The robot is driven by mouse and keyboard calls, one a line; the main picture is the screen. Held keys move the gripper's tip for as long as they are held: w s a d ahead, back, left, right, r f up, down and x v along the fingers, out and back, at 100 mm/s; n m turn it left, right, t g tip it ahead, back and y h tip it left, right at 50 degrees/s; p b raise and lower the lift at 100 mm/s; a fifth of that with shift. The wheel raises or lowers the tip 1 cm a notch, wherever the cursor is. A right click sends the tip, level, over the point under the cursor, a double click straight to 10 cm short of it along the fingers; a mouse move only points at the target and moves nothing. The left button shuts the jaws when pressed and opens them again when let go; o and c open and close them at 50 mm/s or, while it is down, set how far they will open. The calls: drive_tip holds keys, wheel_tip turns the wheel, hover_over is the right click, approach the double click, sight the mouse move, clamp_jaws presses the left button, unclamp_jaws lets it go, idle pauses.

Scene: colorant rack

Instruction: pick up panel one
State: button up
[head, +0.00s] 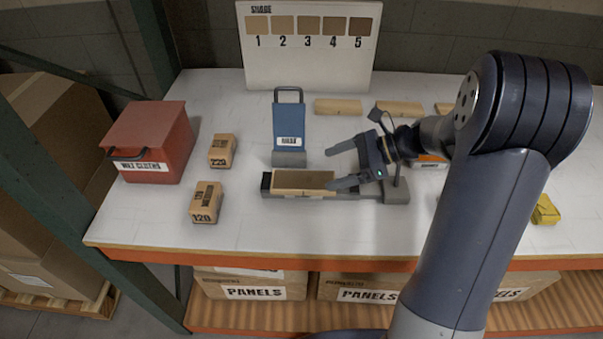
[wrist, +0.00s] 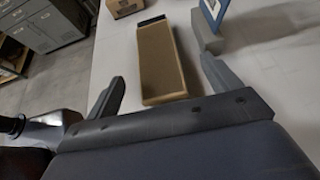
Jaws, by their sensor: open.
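A tan wooden panel (head: 303,181), taken to be panel one, lies on a dark grey fixture (head: 362,191) on the white table. In the wrist view the panel (wrist: 160,62) is a long block with a tan top, just ahead of my gripper. My gripper (head: 336,166) is open and empty, at the panel's right end. In the wrist view the fingers (wrist: 163,90) stand apart, one on each side of the panel's near end, with gaps. No number on the panel is readable.
A blue tool (head: 289,125) stands behind the fixture. Two cartons (head: 222,151) and a red box (head: 156,140) stand to the left. A shade board (head: 309,75) and several wooden blocks (head: 338,106) are at the back.

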sight(306, 180)
drive_tip(key=x, duration=0.6)
drive_tip(key=shift+s+a+f+p, duration=0.1)
drive_tip(key=shift+s+f+p, duration=0.25)
drive_tip(key=shift+f, duration=0.1)
drive_tip(key=c, duration=1.1)
drive_tip(key=shift+r, duration=0.1)
drive_tip(key=shift+c, duration=0.2)
